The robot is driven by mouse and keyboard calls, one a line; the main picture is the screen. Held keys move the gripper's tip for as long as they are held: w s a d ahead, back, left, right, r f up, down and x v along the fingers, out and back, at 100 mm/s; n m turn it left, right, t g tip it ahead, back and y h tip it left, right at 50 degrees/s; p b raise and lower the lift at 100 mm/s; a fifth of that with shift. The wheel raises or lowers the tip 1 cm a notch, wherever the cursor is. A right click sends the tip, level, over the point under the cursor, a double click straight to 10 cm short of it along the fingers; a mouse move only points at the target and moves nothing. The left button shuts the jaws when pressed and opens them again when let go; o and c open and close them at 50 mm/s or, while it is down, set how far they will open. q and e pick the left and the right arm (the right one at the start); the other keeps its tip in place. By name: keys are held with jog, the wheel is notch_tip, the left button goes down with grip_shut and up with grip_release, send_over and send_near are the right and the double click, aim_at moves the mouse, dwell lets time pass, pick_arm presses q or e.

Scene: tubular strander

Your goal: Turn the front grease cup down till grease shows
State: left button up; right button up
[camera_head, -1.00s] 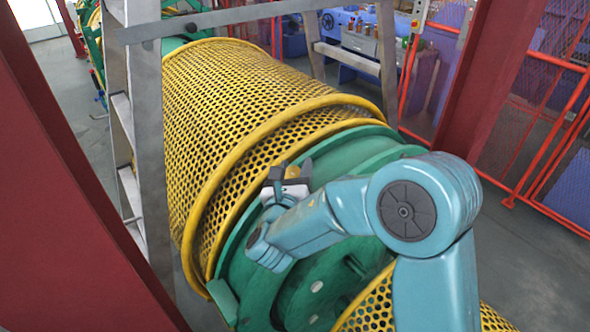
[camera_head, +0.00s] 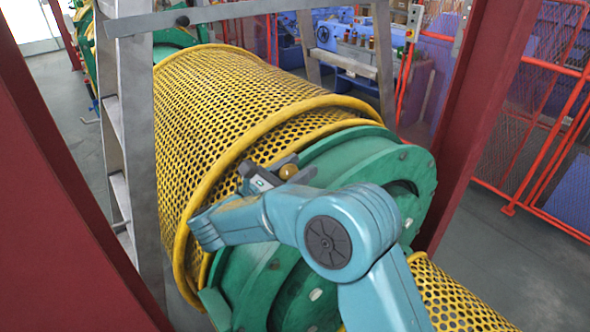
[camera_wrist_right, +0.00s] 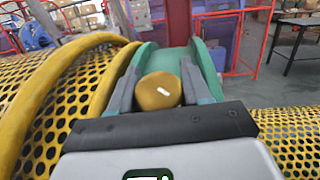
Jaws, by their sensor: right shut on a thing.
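The grease cup (camera_head: 288,171) is a round brass-coloured cap on the green drum bearing (camera_head: 330,160), just ahead of the yellow perforated guard. My right gripper (camera_head: 279,171) reaches it from the near side and is shut on the cup. In the right wrist view the cup (camera_wrist_right: 158,91) sits between the two grey fingers (camera_wrist_right: 156,88), with a short white mark on its top. The cup's base is hidden behind the gripper. I cannot make out any grease around it. My left gripper is not in view.
The yellow perforated guard (camera_head: 240,100) lies close beside the gripper. A ladder (camera_head: 130,150) stands at left, and red columns (camera_head: 465,140) flank the machine. An orange mesh fence (camera_head: 540,130) runs along the right, with clear grey floor before it.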

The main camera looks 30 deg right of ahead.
jog(key=shift+s+m+g, duration=0.1)
jog(key=shift+m+g, duration=0.7)
jog(key=shift+g, duration=0.2)
jog(key=shift+m+g+h, duration=0.3)
jog(key=shift+g, duration=0.1)
jog(key=o, duration=1)
jog(key=shift+c, duration=0.2)
